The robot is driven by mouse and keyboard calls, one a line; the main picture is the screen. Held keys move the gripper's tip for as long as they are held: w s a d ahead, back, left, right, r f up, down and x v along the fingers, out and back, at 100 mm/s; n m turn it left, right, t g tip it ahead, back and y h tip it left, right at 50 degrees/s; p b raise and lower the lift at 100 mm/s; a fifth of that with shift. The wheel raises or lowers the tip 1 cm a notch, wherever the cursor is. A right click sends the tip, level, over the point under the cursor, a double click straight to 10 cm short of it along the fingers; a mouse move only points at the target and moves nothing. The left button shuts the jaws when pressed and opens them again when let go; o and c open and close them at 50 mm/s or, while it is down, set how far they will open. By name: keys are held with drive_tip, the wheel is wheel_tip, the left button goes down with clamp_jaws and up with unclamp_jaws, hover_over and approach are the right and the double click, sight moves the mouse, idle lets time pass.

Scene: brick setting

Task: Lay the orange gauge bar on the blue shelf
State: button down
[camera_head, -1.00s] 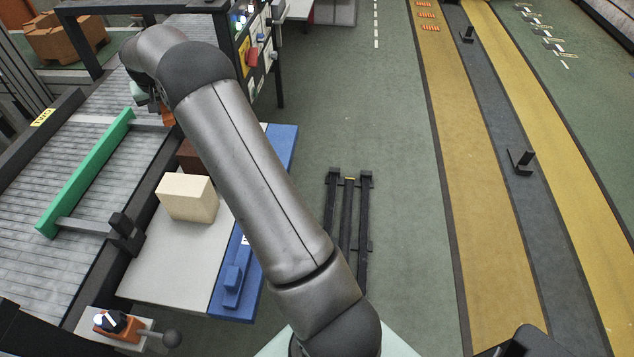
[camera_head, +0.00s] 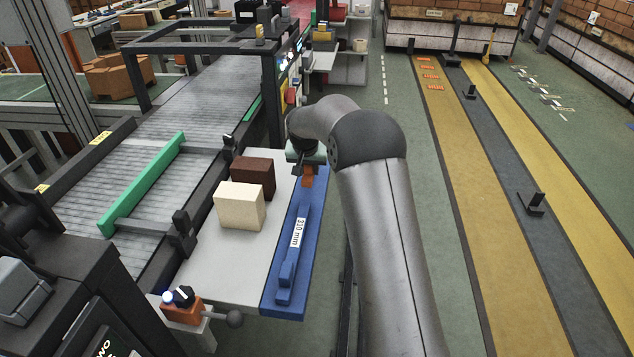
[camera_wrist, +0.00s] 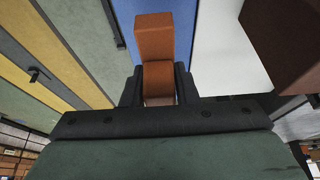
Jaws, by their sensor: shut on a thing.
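My gripper (camera_wrist: 157,86) is shut on the orange gauge bar (camera_wrist: 154,42), which sticks out from between the two dark fingers in the wrist view. In the head view the bar (camera_head: 308,180) hangs below my gripper (camera_head: 307,170) at the far end of the blue shelf (camera_head: 291,312). The shelf also shows beyond the bar in the wrist view (camera_wrist: 184,22). The gap between bar and shelf cannot be judged exactly. A raised blue piece with a white "310 mm" label (camera_head: 298,232) runs along the shelf. Part of the bar is hidden by the fingers.
A cream block (camera_head: 238,207) and a dark brown block (camera_head: 253,176) stand on the pale table (camera_head: 222,273) left of the shelf. A roller conveyor (camera_head: 160,165) with a green rail (camera_head: 143,185) lies further left. Green floor (camera_head: 405,170) is open to the right.

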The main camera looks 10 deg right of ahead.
sight(310, 190)
drive_tip(key=shift+f, duration=2.6)
drive_tip(key=shift+f, duration=0.1)
drive_tip(key=shift+f, duration=0.2)
drive_tip(key=c, duration=1.1)
unclamp_jaws()
drive_tip(key=shift+r, duration=0.1)
drive_tip(key=shift+s+r, duration=0.1)
drive_tip(key=shift+r, duration=0.3)
drive_tip(key=v, duration=1.1)
drive_tip(key=shift+s+r+b, duration=0.15)
drive_tip(key=shift+r+b, duration=0.05)
drive_tip(key=shift+b, duration=0.15)
